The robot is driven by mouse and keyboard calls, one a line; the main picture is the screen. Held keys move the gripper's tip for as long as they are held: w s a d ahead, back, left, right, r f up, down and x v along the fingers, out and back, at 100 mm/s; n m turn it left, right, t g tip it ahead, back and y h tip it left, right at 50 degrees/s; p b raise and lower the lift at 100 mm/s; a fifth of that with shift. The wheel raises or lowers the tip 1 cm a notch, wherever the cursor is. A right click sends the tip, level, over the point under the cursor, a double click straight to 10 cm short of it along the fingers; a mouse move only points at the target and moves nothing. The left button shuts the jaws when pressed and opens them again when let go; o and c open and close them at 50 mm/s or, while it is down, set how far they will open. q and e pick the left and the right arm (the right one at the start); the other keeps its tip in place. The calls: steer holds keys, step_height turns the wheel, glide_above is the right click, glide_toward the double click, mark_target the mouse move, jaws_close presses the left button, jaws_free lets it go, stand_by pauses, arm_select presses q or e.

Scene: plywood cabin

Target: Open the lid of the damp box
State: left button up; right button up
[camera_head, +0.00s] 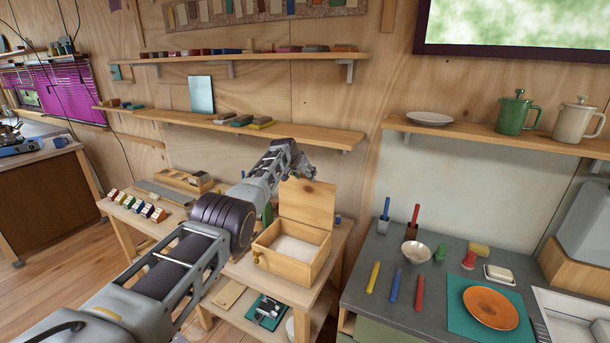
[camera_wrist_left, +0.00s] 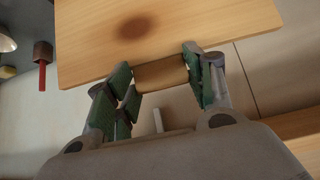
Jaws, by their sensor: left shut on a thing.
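The damp box (camera_head: 283,269) is a light wooden box on the wooden workbench, with a pale white inside showing. Its lid (camera_head: 309,204) stands up at the back of the box, roughly upright. My left arm reaches in from the left, and my left gripper (camera_head: 300,171) is at the lid's upper edge. In the left wrist view the lid (camera_wrist_left: 175,25) fills the top, and a wooden lip (camera_wrist_left: 161,74) on its edge sits between the two green-padded fingers of my left gripper (camera_wrist_left: 163,82). The gripper is shut on this lip. My right gripper is not in view.
A wall shelf (camera_head: 240,130) runs behind and just above the gripper. To the right, a grey counter (camera_head: 365,315) holds a bowl (camera_head: 416,253), coloured sticks and an orange plate (camera_head: 490,307). Stamps and a wooden tray (camera_head: 186,181) lie on the bench's left side.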

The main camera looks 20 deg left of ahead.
arm_select(q)
steer(key=o, duration=1.2)
steer(key=shift+r, duration=0.25)
steer(key=shift+o, duration=1.3)
steer(key=shift+f, duration=0.1)
steer(key=shift+s+a+r, duration=0.1)
steer(key=shift+s+r, duration=0.25)
steer(key=shift+s, duration=0.05)
steer(key=shift+s+r, duration=0.25)
steer(key=shift+s, duration=0.05)
